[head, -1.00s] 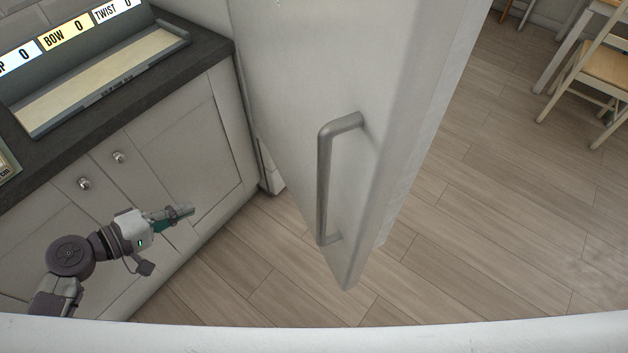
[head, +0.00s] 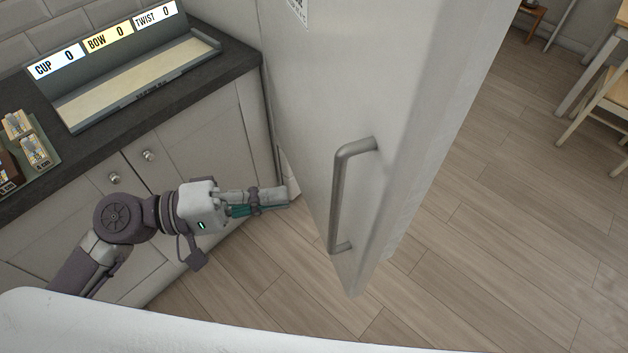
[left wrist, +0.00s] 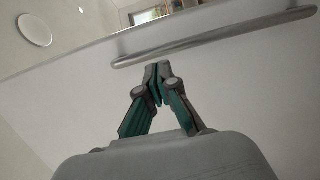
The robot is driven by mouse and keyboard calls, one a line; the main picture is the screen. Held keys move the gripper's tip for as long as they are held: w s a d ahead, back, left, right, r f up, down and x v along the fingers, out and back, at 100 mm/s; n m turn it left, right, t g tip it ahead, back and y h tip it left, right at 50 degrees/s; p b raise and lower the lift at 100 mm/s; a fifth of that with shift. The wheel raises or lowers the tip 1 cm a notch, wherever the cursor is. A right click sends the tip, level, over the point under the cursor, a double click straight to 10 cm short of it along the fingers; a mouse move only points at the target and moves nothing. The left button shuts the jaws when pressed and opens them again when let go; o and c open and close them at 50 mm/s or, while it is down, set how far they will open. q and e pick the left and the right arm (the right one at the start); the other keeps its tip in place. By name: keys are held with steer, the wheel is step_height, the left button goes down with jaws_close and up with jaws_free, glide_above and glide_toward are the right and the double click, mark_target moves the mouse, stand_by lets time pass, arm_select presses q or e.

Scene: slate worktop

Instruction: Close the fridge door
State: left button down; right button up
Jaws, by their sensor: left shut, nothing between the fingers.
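The white fridge door (head: 310,110) stands swung open in the middle of the head view, its edge toward me. Its grey bar handle (head: 338,195) is on the face turned to the left. My left gripper (head: 286,197) is shut and empty, to the left of the handle and apart from it in the head view. In the left wrist view the shut fingertips (left wrist: 158,70) point at the door face (left wrist: 235,85), with the handle (left wrist: 215,38) running across above them. Whether the fingertips touch the door cannot be told. My right gripper is not in view.
A dark worktop (head: 215,75) over pale cupboards (head: 205,135) stands at the left, with a labelled tray (head: 140,88) and small packets (head: 33,150) on it. Wood floor (head: 500,230) lies open to the right. A wooden chair (head: 600,100) stands at the far right.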

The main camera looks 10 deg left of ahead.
arm_select(q)
steer(key=p+x, duration=0.3)
steer(key=x, duration=0.3)
steer(key=shift+d, duration=0.2)
steer(key=shift+w, duration=0.1)
